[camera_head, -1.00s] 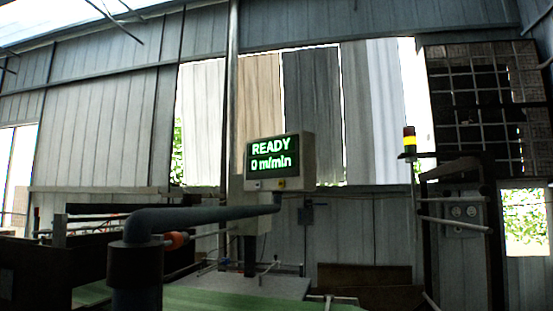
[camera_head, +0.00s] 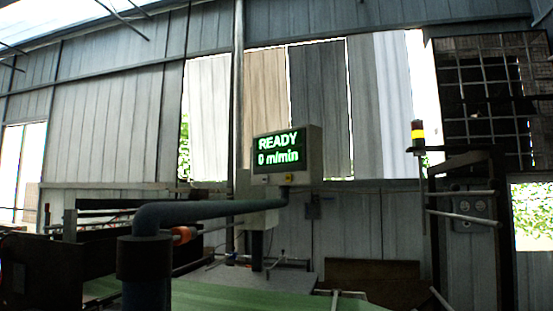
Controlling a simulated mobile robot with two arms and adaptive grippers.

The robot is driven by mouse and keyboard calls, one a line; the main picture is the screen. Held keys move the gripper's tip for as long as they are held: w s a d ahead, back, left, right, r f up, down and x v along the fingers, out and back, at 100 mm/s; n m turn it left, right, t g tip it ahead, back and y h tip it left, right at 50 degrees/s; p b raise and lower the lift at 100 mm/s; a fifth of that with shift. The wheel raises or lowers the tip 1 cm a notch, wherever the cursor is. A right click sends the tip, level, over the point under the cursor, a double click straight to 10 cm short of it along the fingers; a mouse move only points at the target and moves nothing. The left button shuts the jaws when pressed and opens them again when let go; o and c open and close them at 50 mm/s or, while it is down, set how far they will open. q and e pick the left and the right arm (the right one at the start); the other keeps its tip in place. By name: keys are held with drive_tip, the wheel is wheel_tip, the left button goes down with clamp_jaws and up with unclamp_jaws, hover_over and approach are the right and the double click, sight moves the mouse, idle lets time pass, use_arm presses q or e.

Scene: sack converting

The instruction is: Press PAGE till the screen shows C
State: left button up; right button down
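A grey control box with a dark screen (camera_head: 279,149) stands at the middle of the view, and its green text reads "READY" and "0 m/min". A row of small controls sits on the strip below the screen, with a yellowish one (camera_head: 288,178) towards the right. Their labels are too small to read, so I cannot tell which is PAGE. Neither of my grippers is in view.
A thick blue-grey pipe (camera_head: 220,208) bends from the lower left to the box's underside. Dark machinery (camera_head: 45,265) fills the lower left, beside green sheet material (camera_head: 215,297). A signal lamp (camera_head: 417,134) stands on the right.

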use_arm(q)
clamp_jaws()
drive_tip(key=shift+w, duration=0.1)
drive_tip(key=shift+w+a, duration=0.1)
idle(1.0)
